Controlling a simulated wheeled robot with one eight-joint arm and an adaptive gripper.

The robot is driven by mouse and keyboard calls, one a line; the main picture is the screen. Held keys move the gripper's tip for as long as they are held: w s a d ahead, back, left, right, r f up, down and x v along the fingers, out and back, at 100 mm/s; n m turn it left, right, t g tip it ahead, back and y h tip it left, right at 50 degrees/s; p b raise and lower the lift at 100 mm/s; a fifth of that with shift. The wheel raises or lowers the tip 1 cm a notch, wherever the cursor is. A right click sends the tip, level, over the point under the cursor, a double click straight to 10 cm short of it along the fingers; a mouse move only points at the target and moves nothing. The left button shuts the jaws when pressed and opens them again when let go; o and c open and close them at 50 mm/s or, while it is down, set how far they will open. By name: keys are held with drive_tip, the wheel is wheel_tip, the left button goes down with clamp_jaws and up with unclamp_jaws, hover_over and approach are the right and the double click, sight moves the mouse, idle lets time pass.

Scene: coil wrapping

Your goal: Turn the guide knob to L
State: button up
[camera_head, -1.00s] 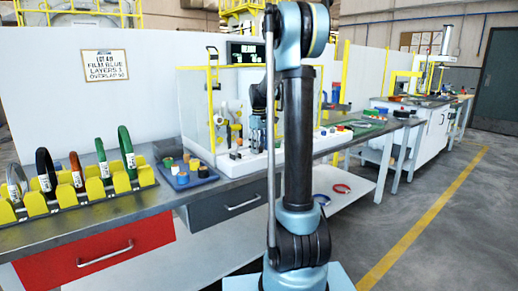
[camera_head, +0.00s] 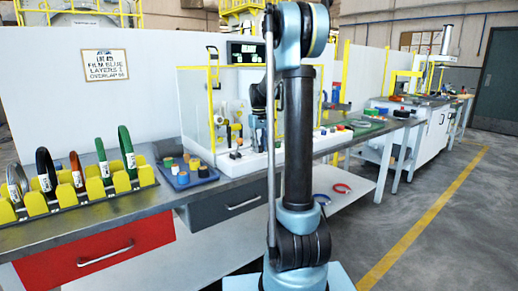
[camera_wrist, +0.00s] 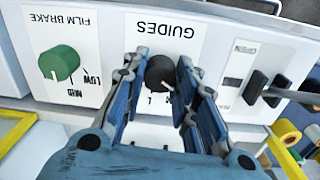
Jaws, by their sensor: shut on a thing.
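The guide knob (camera_wrist: 157,70) is black and round, on a white panel under the upside-down word GUIDES in the wrist view. Its white pointer slants toward the lower right of the picture. Small marks, one looking like an L, show below the knob, partly between the fingers. My gripper (camera_wrist: 160,76) has its blue fingers on both sides of the knob and is shut on it. In the head view my gripper (camera_head: 258,130) is at the front of the machine, small, and the knob cannot be made out there.
A green film brake knob (camera_wrist: 59,63) is left of the guide knob in the wrist view. Black switches (camera_wrist: 272,90) stick out on the right. In the head view, a blue tray (camera_head: 183,177) with spools and a yellow coil rack (camera_head: 95,187) stand left of the machine.

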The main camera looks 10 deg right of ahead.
drive_tip(key=m, duration=1.3)
drive_tip(key=shift+m, duration=0.4)
drive_tip(key=shift+w, duration=0.1)
drive_tip(key=o, duration=1.1)
drive_tip(key=shift+r, duration=0.15)
wheel_tip(320, 180, up, 12)
drive_tip(key=shift+w+a+f, duration=0.1)
drive_tip(key=shift+f, duration=0.1)
